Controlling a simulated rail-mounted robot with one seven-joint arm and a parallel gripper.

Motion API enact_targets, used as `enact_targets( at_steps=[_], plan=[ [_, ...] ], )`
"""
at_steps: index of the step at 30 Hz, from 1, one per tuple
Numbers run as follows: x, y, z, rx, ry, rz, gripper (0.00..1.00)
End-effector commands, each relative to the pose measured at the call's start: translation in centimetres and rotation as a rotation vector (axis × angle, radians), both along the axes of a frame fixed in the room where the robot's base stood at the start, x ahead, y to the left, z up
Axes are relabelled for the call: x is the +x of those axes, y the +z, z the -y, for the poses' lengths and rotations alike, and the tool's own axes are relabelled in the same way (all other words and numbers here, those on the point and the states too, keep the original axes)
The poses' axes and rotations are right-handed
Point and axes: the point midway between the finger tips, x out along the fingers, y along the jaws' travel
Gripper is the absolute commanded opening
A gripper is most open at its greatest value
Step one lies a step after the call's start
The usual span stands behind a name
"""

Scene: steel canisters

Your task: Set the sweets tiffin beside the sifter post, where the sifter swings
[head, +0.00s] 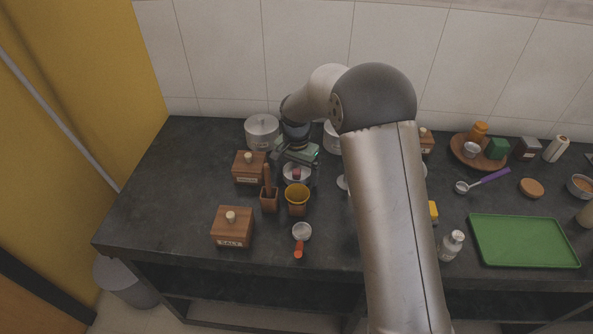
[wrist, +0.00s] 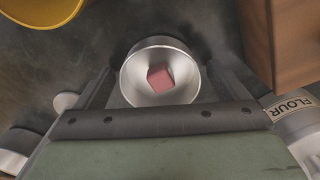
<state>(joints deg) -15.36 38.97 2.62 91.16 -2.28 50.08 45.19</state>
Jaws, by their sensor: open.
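A small round steel container with a pink block in it, likely the sweets tiffin (head: 291,180), stands on the dark counter in the head view. In the wrist view the steel container (wrist: 133,84) sits between the two fingers of my gripper (wrist: 163,85). My gripper (head: 296,163) is open, with a finger on each side of the container; whether they touch it I cannot tell. A slim upright wooden post (head: 267,178) rises from a wooden block just left of it. I cannot tell if this is the sifter post, and no sifter is clearly recognisable.
Wooden boxes (head: 232,226) and a flour canister (wrist: 300,128) stand close by. A steel scoop (head: 301,232) lies nearer the front. My arm hides the counter's middle. A green tray (head: 523,242) is right.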

Motion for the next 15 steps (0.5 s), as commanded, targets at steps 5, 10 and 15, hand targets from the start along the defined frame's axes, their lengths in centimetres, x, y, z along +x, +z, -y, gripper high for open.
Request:
enact_targets(
  at_steps=[5, 10, 15],
  plan=[
    [0.1, 2.6, 0.0, 0.001, 0.0, 0.005, 0.94],
    [0.1, 6.3, 0.0, 0.001, 0.0, 0.006, 0.94],
    [0.1, 9.6, 0.0, 0.001, 0.0, 0.004, 0.94]
  ],
)
